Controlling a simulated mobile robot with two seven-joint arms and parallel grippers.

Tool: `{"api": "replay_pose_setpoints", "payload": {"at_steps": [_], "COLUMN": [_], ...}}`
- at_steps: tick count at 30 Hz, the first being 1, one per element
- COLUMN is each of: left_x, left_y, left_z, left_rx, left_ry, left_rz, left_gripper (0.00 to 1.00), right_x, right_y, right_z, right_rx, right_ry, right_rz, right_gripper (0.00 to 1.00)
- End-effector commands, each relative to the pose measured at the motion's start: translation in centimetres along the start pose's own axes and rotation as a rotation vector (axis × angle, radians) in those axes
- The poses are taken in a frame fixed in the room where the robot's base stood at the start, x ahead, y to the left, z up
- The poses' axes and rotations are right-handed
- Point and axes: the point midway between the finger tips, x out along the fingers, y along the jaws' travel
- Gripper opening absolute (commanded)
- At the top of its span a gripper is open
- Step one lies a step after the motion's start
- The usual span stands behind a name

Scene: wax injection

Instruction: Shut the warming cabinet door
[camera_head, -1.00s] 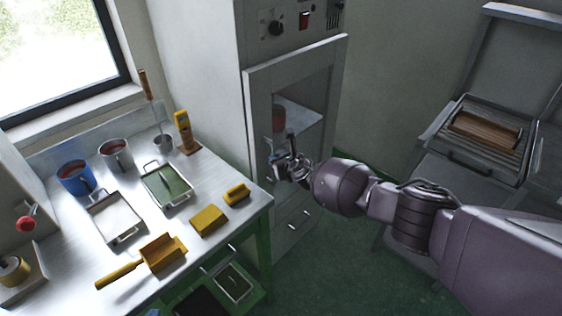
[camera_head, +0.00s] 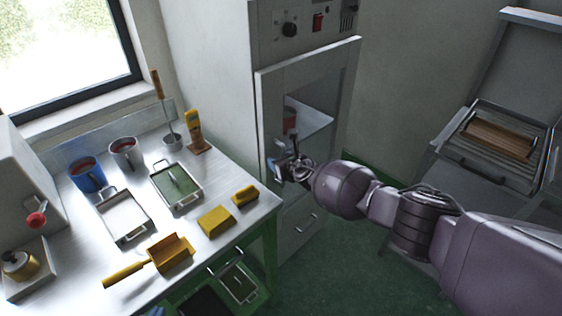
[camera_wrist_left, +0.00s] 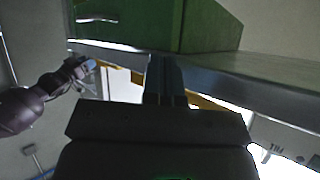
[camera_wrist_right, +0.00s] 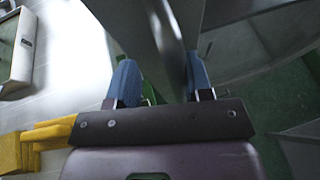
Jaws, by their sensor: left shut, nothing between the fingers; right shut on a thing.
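The warming cabinet (camera_head: 200,70) has a grey framed door (camera_head: 265,115); its window opening shows a shelf inside. The door is at or near the front; I cannot tell whether a gap is left. My right gripper (camera_head: 285,163) is at the door's left side, shut on what looks like its handle. The right wrist view shows the blue fingers (camera_wrist_right: 160,68) either side of an upright grey bar or edge (camera_wrist_right: 168,35). My left gripper (camera_wrist_left: 166,65) is shut and empty beside a metal table edge; a small blue tip at the head view's bottom edge may be its finger.
The metal worktable (camera_head: 90,235) beside the cabinet holds mugs, trays and yellow blocks (camera_head: 216,221). A green shelf with trays sits below it. An open lidded unit (camera_head: 497,145) stands at the right. Green floor (camera_head: 345,255) shows between.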

Motion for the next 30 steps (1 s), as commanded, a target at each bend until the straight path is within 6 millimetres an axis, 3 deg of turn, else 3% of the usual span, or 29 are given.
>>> {"api": "replay_pose_setpoints", "payload": {"at_steps": [8,19,30], "left_x": [-0.3,-2.0,-2.1], "left_y": [-0.1,-0.3,-0.3], "left_z": [0.0,-2.1,-1.1], "left_rx": [-0.001,-0.001,-0.003], "left_ry": [-0.004,-0.013,-0.036], "left_rz": [-0.001,-0.001,-0.002], "left_gripper": [0.0,0.0,0.0], "right_x": [-0.2,-2.9,-5.2], "right_y": [0.4,0.3,0.4], "right_z": [0.0,0.1,0.1], "right_rx": [0.003,0.004,-0.001], "right_ry": [0.002,0.004,0.0], "right_rz": [0.008,0.006,0.01], "right_gripper": [0.4,0.4,0.4]}}
